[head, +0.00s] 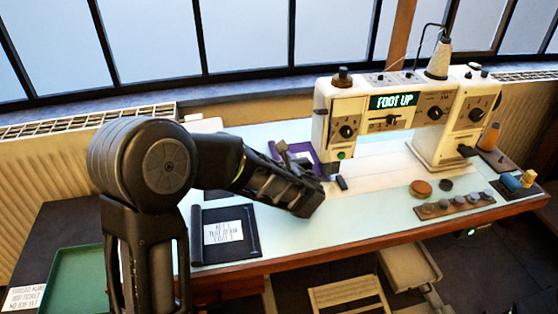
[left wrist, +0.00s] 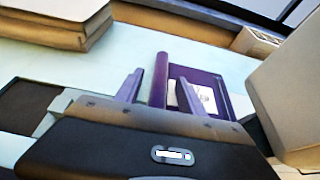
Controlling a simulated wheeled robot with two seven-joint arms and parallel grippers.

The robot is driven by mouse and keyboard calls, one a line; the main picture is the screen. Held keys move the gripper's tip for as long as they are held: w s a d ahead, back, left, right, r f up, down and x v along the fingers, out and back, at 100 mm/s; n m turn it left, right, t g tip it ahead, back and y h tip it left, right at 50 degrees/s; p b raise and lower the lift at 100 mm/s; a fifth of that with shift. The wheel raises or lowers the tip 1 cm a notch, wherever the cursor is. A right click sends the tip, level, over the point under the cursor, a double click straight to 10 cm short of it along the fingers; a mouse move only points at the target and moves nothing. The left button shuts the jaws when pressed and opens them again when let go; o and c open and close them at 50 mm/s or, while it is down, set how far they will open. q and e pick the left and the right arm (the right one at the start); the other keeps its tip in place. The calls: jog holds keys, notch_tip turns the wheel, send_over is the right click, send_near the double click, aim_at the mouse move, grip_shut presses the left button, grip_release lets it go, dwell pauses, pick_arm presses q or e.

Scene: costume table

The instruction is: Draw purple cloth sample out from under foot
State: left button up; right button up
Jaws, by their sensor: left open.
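The purple cloth sample (head: 302,149) lies on the pale table top at the left end of the sewing machine (head: 330,105), partly hidden behind my left gripper in the head view. The machine's display reads "FOOT UP". In the left wrist view the purple cloth sample (left wrist: 212,85) shows a raised, rolled edge and a pale label. My left gripper (left wrist: 160,78) is open, with its two fingers apart and the rolled edge showing between them. I cannot tell whether they touch it. The foot itself is not clearly visible. My right gripper is not in view.
A dark cloth sample (head: 222,247) with a white label lies at the table's front left. A green tray (head: 75,280) is at the lower left. Round pieces and a wooden strip of knobs (head: 455,206) lie at the right. An orange spool (head: 489,136) stands beyond. The front middle is clear.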

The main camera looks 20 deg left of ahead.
pick_arm(q)
jog(key=shift+c, duration=0.3)
grip_shut()
jog(key=shift+s+a, duration=0.1)
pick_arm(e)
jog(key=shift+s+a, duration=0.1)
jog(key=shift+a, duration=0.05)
